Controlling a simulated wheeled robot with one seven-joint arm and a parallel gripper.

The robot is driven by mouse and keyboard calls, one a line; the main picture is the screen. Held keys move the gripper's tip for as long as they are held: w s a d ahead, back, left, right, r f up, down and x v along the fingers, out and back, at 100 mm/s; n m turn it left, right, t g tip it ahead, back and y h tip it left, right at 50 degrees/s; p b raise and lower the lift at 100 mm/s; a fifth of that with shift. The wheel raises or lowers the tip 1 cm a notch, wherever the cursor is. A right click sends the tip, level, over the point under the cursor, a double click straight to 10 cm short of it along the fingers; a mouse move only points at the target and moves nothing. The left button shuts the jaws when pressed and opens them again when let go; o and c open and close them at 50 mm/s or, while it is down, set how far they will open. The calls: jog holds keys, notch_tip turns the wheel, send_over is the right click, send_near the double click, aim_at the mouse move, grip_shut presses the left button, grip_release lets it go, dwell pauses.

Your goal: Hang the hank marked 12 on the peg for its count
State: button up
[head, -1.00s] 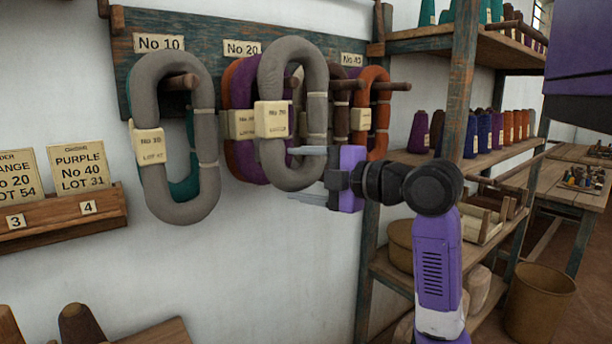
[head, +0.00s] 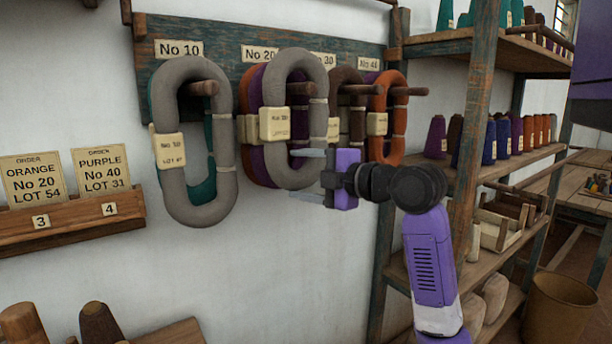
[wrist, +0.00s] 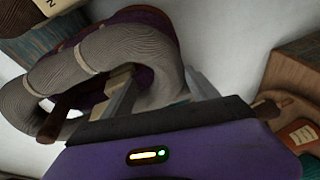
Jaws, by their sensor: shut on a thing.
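My gripper (head: 308,175) has its two fingers around the lower right side of a thick grey hank (head: 275,165) and is shut on it. The grey hank also fills the middle of the wrist view (wrist: 125,65). It hangs upright around the peg under the No 20 sign (head: 258,53), in front of purple and orange hanks. Its cream tag (head: 274,124) is too small to read surely; I cannot make out a 12. The wooden peg (wrist: 62,118) shows through its loop in the wrist view.
Another grey hank (head: 180,195) with a teal one behind hangs at the No 10 sign (head: 179,49). Brown (head: 351,80) and orange (head: 398,130) hanks hang close on the right. The shelf post (head: 470,150) stands right of my arm.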

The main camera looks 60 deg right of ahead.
aim_at(301, 186)
jog(key=shift+w+d+f+b, duration=0.25)
jog(key=shift+w+f+b, duration=0.3)
jog(key=shift+f+b, duration=0.6)
jog(key=shift+b, duration=0.2)
jog(key=shift+w+f, duration=0.15)
jog(key=shift+f, duration=0.25)
jog(key=o, duration=1.6)
jog(key=shift+r, duration=0.15)
jog(key=shift+r, duration=0.1)
jog(key=f+b+v, duration=0.1)
jog(key=v, duration=0.6)
jog(key=shift+s+r+b, duration=0.3)
jog(key=shift+s+r, duration=0.15)
